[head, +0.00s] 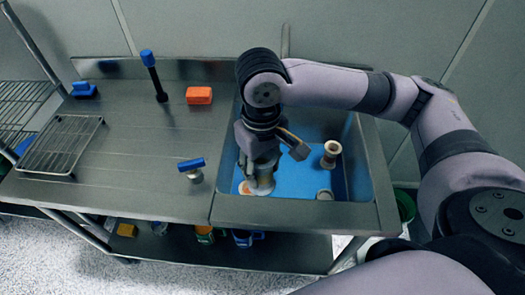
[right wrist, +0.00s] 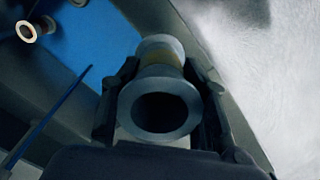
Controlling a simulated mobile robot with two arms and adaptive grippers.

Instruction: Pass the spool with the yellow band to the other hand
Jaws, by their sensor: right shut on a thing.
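The spool with the yellow band (right wrist: 160,103) is a pale, flanged, hollow spool. In the right wrist view it sits between the two fingers of my right gripper (right wrist: 160,105), with its open end toward the camera and the yellowish band partly shadowed behind the near flange. In the head view my right gripper (head: 260,184) points down over the front left of the sink, and it largely hides the held spool. My left gripper is not in view.
The blue-bottomed sink (head: 300,212) holds another spool (head: 330,153) at the right and a pale round piece (head: 325,194) near the front. On the counter (head: 130,140) are a blue-topped piece (head: 192,165), an orange block (head: 199,95) and a wire rack (head: 62,144).

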